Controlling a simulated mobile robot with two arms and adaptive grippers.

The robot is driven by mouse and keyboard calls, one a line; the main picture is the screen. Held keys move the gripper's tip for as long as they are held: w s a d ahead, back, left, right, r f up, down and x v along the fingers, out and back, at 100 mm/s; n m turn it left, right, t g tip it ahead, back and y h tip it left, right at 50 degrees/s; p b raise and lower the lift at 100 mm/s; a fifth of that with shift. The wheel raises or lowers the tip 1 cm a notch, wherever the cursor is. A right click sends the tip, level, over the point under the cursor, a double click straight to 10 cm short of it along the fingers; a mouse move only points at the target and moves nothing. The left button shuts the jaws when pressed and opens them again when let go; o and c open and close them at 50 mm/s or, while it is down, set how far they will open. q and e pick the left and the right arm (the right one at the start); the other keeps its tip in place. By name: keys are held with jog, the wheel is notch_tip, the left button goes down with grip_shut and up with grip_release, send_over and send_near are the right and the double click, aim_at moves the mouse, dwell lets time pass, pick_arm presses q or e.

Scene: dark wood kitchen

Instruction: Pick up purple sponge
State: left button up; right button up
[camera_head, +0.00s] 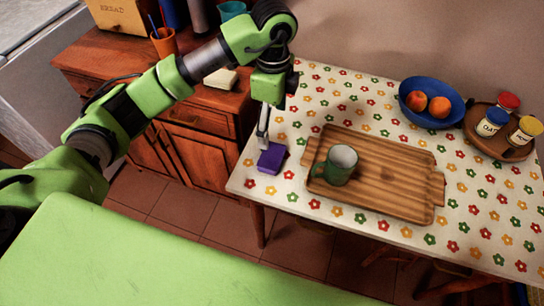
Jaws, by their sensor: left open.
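The purple sponge (271,158) lies on the flowered tablecloth near the table's left front corner, left of the wooden tray. My left gripper (263,140) points down just above the sponge's far edge, its fingers seen edge-on. It is open, and the sponge shows below the fingertips. I cannot tell whether the fingers touch the sponge. My right gripper is not in view.
The wooden tray (400,194) holds a green mug (338,166). A blue bowl (431,97) with fruit and a round wooden tray (502,143) with jars stand at the back right. A wooden cabinet (200,118) stands left of the table.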

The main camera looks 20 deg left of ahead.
pick_arm(q)
send_over(272, 155)
notch_tip(272, 155, down, 7)
jog(key=shift+w+r+p, duration=0.1)
jog(key=shift+w+p, duration=0.05)
jog(key=shift+p, duration=0.2)
jog(key=shift+f+p, duration=0.65)
jog(key=shift+f, duration=2.05)
jog(key=c, duration=0.8)
jog(key=shift+c, duration=0.2)
